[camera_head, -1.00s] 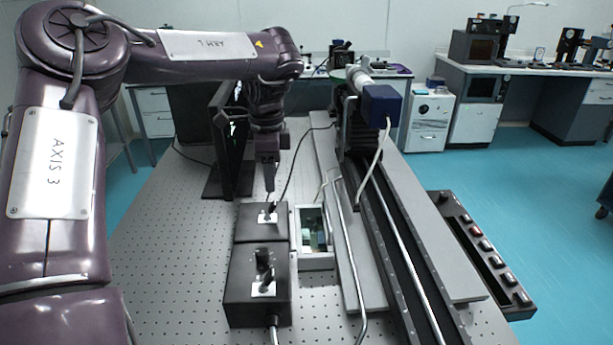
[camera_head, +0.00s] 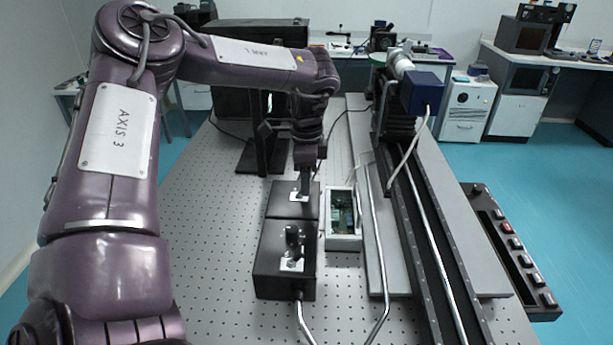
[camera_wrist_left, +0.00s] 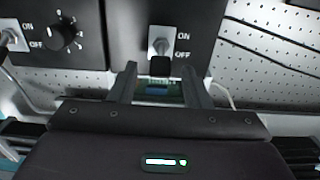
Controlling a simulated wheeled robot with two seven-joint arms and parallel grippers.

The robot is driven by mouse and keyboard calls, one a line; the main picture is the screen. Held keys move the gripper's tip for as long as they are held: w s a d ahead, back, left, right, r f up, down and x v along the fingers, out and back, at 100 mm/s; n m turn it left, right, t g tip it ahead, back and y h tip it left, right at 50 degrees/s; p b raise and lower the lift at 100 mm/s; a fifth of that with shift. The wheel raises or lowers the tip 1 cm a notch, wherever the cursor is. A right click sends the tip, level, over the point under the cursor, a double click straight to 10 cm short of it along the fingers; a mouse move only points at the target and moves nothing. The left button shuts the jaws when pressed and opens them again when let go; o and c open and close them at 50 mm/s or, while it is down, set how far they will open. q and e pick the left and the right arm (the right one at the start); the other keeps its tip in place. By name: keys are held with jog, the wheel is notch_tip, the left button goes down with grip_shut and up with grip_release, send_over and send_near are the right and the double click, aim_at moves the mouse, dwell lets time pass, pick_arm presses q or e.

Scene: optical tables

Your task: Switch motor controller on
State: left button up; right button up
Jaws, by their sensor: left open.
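Two black control boxes stand end to end on the perforated table. The far box (camera_head: 280,207) has a toggle switch on a light plate; the near box (camera_head: 272,262) has a knob (camera_head: 293,234) and a toggle switch (camera_head: 292,265). I cannot read which is the motor controller. My left gripper (camera_head: 305,194) points down at the far box's switch, partly covering it. In the left wrist view, its open fingers (camera_wrist_left: 160,80) lie either side of that switch (camera_wrist_left: 160,47), whose black-tipped lever leans towards OFF. Contact is unclear. My right gripper is out of view.
An open-topped box with a green circuit board (camera_head: 342,215) sits right of the boxes. A long rail (camera_head: 430,235) with a blue-ended device (camera_head: 422,92) runs along the table. A dark upright panel (camera_head: 266,140) stands behind the arm. Cables leave the near box.

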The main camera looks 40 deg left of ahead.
pick_arm(q)
jog(key=c, duration=0.7)
grip_shut()
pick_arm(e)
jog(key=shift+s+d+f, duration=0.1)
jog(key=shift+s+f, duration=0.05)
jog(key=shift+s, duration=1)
